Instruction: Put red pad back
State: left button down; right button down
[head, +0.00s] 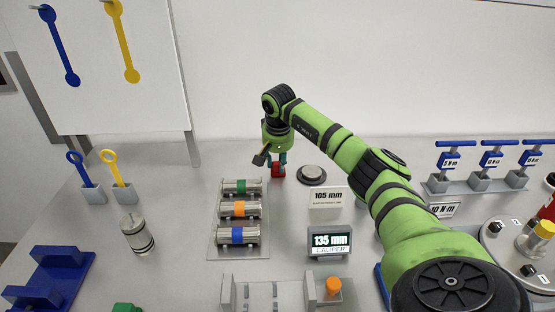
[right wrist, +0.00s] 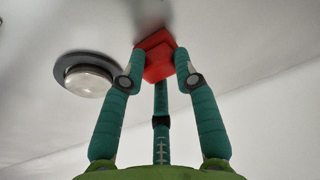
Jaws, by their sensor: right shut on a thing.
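The red pad (head: 278,171) is a small red block at the back of the table, just beyond the right back corner of the cylinder rack. My right gripper (head: 276,160) points down and is shut on it. In the right wrist view the red pad (right wrist: 156,56) sits between the teal fingertips of the gripper (right wrist: 160,68). I cannot tell whether the pad touches the table. My left gripper is not in view.
A rack (head: 213,252) holds three metal cylinders with green, orange and blue bands. A round metal disc (head: 312,173) lies right of the pad, behind the 105 mm sign (head: 327,197). A 135 mm caliper display (head: 329,243) stands nearer. T-handle tools (head: 487,160) stand at right.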

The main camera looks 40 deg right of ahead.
jog(key=c, duration=0.9)
grip_release()
jog(key=shift+f, duration=0.1)
jog(key=b+v, duration=0.1)
jog(key=v, duration=1.1)
